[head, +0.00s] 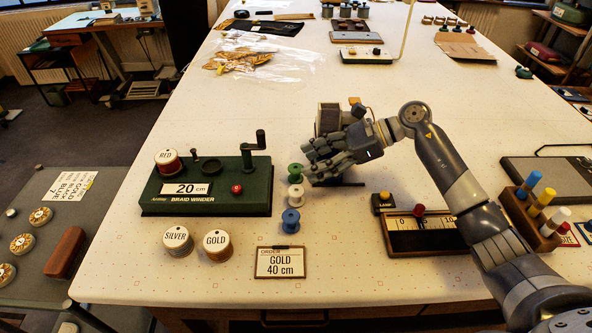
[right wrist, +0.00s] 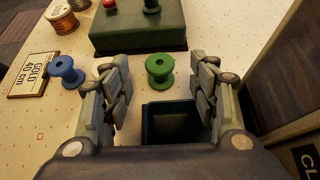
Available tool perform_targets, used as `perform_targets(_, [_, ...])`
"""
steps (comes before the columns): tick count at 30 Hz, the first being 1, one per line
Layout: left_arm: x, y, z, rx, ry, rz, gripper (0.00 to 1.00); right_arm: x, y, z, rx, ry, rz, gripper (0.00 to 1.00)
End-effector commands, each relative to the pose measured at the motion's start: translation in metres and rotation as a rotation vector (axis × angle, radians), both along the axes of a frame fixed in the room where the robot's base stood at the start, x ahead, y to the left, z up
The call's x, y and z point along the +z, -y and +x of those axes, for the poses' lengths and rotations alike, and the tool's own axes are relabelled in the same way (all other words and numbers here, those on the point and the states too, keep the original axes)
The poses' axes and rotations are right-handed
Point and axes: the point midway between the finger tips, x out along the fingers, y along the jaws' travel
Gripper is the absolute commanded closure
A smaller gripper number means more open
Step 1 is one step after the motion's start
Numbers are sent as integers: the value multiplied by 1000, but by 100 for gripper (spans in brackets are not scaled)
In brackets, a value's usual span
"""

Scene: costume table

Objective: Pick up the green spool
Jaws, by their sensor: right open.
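The green spool (head: 295,172) stands on the white table just right of the braid winder, at the far end of a short row of spools. My right gripper (head: 311,161) is low over the table on its right, with fingers pointing left toward it. In the right wrist view the green spool (right wrist: 159,67) is upright, centred just beyond the open fingertips of my right gripper (right wrist: 160,88), with a gap on each side. Nothing is between the fingers at its height. My left gripper is not in view.
A white spool (head: 295,194) and a blue spool (head: 291,221) stand close in front of the green one. The green braid winder (head: 205,190) is to the left. A dark open box (right wrist: 172,122) lies below my fingers. An order card (head: 280,262) is nearer the front edge.

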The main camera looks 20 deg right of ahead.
Motion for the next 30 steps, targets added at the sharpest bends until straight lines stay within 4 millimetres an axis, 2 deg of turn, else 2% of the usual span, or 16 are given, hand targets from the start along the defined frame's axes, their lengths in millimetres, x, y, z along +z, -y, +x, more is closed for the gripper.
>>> perform_targets(1, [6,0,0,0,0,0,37,-1,-9,2,2,-1,4,45])
perform_targets(6, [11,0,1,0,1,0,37,-13,-27,7,1,-1,2,45])
perform_targets(15, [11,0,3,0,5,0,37,-17,-30,8,0,0,0,45])
perform_targets(20, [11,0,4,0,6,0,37,-17,-30,8,0,0,1,81])
perform_targets(30, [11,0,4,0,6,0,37,-16,-30,8,0,0,1,83])
